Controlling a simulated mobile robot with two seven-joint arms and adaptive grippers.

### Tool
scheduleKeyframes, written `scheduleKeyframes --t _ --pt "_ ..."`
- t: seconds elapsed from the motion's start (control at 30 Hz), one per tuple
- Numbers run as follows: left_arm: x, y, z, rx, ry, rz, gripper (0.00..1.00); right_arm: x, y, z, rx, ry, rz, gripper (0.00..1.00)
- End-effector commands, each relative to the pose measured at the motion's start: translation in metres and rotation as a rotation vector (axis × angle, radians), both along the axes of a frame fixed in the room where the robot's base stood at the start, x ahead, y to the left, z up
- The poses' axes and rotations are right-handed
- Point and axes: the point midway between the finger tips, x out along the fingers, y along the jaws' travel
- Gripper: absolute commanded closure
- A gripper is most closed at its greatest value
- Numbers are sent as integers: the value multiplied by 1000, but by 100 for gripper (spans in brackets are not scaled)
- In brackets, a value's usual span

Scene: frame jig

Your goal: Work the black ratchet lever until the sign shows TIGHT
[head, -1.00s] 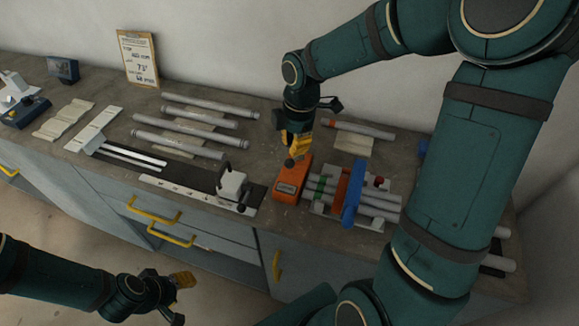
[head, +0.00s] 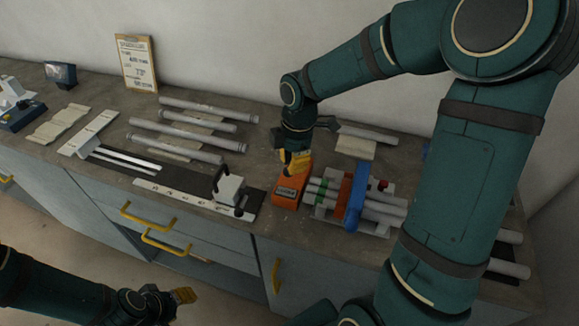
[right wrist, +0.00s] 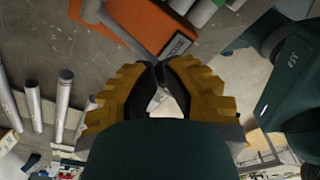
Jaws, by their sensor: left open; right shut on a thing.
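The orange ratchet unit (head: 287,194) sits on the bench beside the clamped tubes. My right gripper (head: 291,168) is low over the unit's far end. In the right wrist view its yellow fingers (right wrist: 158,78) are shut on the end of the lever (right wrist: 128,32), a dark bar crossing the orange body (right wrist: 125,20). The lever is hidden by the gripper in the head view. My left gripper (head: 180,303) is open and empty, in front of the bench, partly cut off by the frame.
The clamp jig with blue (head: 357,197) and orange-red bars holds tubes right of the unit. A white block with black handles (head: 229,187) stands left of it. Several loose tubes (head: 195,128) lie farther back. A clipboard (head: 137,63) leans on the wall.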

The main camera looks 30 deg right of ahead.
Motion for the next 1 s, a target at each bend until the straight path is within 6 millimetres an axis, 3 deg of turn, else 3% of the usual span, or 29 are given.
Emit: scheduleKeyframes --t 0.23,0.47,0.73,1.0 --pt "0 0 -22 0 0 0 53 0 -1 -31 -1 1 -1 100" --pt "0 0 -17 0 0 0 53 0 -2 -27 0 0 -1 100" --pt "0 0 4 0 0 0 53 -3 -29 -15 0 0 -4 100" --pt "0 0 2 0 1 0 53 -3 -30 -17 0 0 0 100"
